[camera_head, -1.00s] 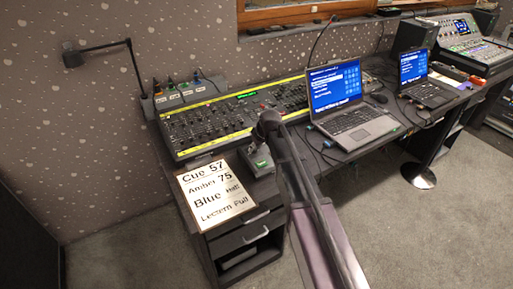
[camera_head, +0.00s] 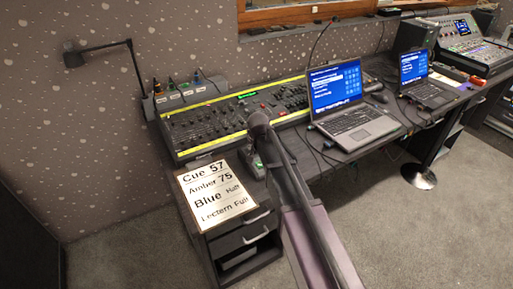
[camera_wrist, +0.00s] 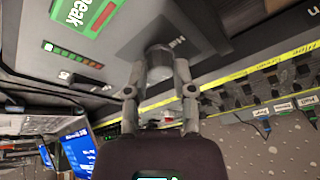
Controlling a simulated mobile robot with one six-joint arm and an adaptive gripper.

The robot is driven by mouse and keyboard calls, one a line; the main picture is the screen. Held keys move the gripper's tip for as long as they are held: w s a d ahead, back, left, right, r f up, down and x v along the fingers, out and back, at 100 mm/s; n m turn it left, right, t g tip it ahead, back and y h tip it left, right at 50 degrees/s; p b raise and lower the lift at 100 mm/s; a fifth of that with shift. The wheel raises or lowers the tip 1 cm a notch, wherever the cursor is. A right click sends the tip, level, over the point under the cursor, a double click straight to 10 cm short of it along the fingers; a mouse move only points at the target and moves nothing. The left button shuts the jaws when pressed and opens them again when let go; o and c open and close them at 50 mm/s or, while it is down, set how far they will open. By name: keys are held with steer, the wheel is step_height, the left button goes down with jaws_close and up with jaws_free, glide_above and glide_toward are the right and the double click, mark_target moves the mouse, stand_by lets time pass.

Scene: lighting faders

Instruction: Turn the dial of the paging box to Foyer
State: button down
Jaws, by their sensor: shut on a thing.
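A label reading "Hall" is beside the dial; I cannot read "Foyer" or see the dial's pointer. In the head view the paging box (camera_head: 257,167) is mostly hidden behind my arm, on the desk right of the cue sheet.
A fader console (camera_head: 205,125) with yellow edging lies behind the box. A printed cue sheet (camera_head: 215,194) lies on the desk's left end. An open laptop (camera_head: 345,115) stands to the right, with cables near it. A lamp (camera_head: 90,52) hangs at upper left.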

steer(key=shift+w+m, duration=0.2)
steer(key=shift+m, duration=0.3)
steer(key=shift+c, duration=2.2)
jaws_free()
steer(key=shift+s, duration=0.1)
steer(key=shift+s, duration=0.1)
